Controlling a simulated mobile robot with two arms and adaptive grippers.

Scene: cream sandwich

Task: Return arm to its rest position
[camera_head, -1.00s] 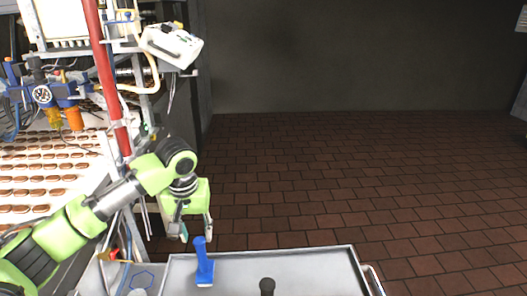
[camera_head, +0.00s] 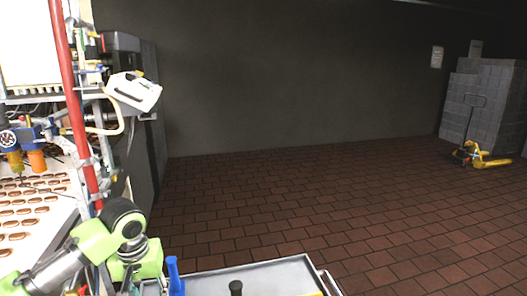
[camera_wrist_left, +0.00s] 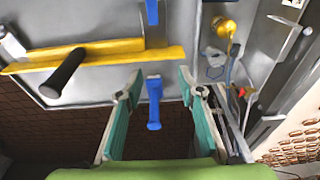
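My left arm comes in at the lower left of the head view, with the gripper at the bottom edge and its fingertips largely cut off. In the left wrist view the left gripper (camera_wrist_left: 160,88) is open, its two teal fingers wide apart. A blue-handled tool (camera_wrist_left: 154,103) shows between them with clear gaps on both sides; nothing is gripped. The blue handle (camera_head: 174,275) stands just right of the gripper in the head view. My right gripper is not in view.
A metal tray (camera_head: 265,276) at the bottom carries a black handle (camera_head: 236,288). A yellow-edged tool (camera_wrist_left: 110,52) lies along it. A machine with a red pole (camera_head: 75,110) and a biscuit conveyor (camera_head: 45,238) is at left. Brick floor is free; a yellow pallet truck (camera_head: 487,161) stands far right.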

